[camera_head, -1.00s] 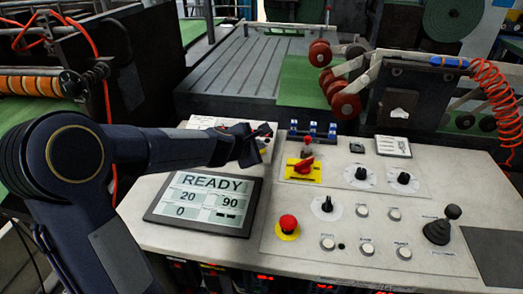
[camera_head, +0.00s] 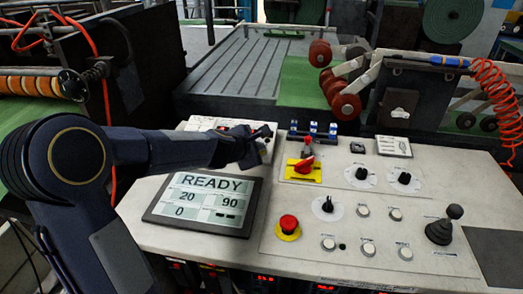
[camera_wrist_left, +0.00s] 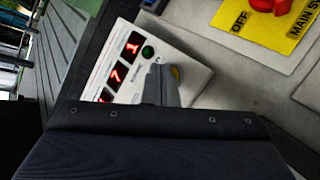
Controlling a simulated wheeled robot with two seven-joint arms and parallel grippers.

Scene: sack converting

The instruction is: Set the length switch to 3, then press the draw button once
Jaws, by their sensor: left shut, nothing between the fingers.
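My left gripper (camera_head: 262,142) is shut and empty. It is over the right end of a small white panel (camera_head: 200,122) at the console's back left. In the left wrist view the shut fingers (camera_wrist_left: 158,82) lie over this panel, beside a yellow button (camera_wrist_left: 175,73) that they partly hide. Whether they touch it is unclear. Red digits (camera_wrist_left: 132,45) and a green lamp (camera_wrist_left: 148,52) show there. The console has black rotary knobs (camera_head: 327,204), (camera_head: 361,174), (camera_head: 404,178) and several pale buttons (camera_head: 328,243). Their labels are too small to read, so I cannot tell which are length and draw.
A screen (camera_head: 205,203) reads READY, 20, 90 and 0. A red main switch (camera_head: 302,165) on a yellow plate is right of my gripper. A red mushroom button (camera_head: 288,225) stands in front of it. A black joystick (camera_head: 442,226) stands at the right.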

